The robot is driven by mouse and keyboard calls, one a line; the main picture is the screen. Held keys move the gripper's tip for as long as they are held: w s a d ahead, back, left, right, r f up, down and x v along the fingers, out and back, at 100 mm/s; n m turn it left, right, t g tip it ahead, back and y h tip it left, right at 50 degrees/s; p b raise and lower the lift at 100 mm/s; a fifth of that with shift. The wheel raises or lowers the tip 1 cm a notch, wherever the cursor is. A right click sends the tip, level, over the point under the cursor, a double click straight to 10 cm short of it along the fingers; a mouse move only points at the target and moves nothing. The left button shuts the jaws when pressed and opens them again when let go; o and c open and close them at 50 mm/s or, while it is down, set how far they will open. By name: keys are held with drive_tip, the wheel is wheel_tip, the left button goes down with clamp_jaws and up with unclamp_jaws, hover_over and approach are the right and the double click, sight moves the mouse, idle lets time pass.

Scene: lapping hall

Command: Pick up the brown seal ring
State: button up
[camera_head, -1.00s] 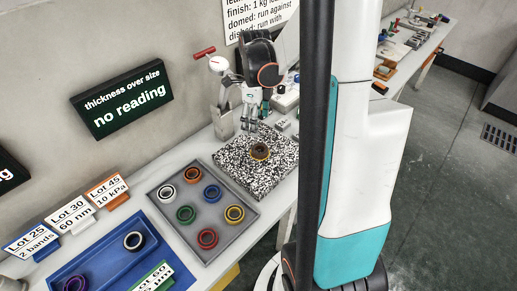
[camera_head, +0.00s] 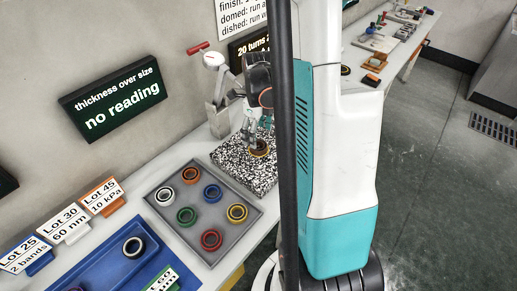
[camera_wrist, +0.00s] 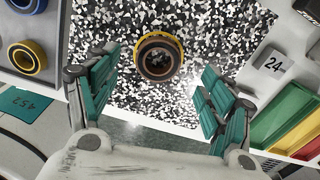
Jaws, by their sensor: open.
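The brown seal ring (camera_wrist: 158,59) sits on the black-and-white speckled plate (camera_wrist: 110,18) in the wrist view. A yellow rim shows around its far side, and its centre is open and dark. In the head view the ring (camera_head: 259,150) is on the same plate (camera_head: 228,160), partly overlapped by my gripper. My gripper (camera_wrist: 158,85) is open, with one teal-padded finger on each side, left and right. The ring lies between and a little beyond the fingertips. No contact with it shows.
A grey tray (camera_head: 207,245) with several coloured rings lies left of the plate. A blue tray (camera_head: 100,270) holds a dark-and-white ring (camera_head: 133,246). A wall display (camera_head: 115,97) reads "no reading".

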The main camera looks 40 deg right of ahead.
sight(258, 142)
wheel_tip(258, 142, down, 5)
drive_tip(key=shift+s+f+b, duration=0.1)
drive_tip(key=shift+b, duration=1.1)
drive_tip(key=shift+c, duration=0.3)
drive_tip(key=c, duration=1.1)
